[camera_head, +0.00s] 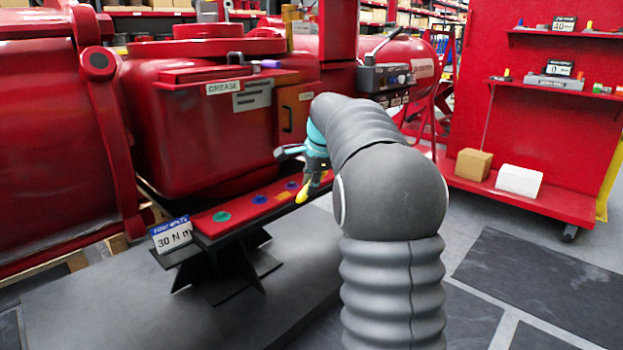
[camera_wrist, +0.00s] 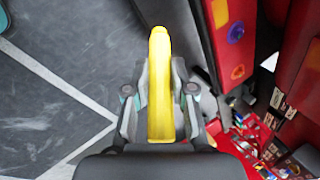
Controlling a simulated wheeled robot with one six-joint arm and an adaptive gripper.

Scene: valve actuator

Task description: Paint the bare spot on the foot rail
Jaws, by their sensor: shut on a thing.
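My gripper (camera_head: 314,178) is shut on a yellow, rounded stick-like tool (camera_wrist: 159,85). In the wrist view the tool lies between both fingers and points away from the palm. In the head view its yellow tip (camera_head: 302,193) hangs down beside the far end of the red-topped rail (camera_head: 205,224); whether it touches is not clear. I cannot make out which patch is bare.
A "30 N m" sign (camera_head: 172,235) stands at the rail's near end. The large red valve body (camera_head: 205,125) rises behind the rail. A red shelf stand (camera_head: 545,120) with two boxes is at right. The grey floor (camera_head: 505,265) right of my arm is clear.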

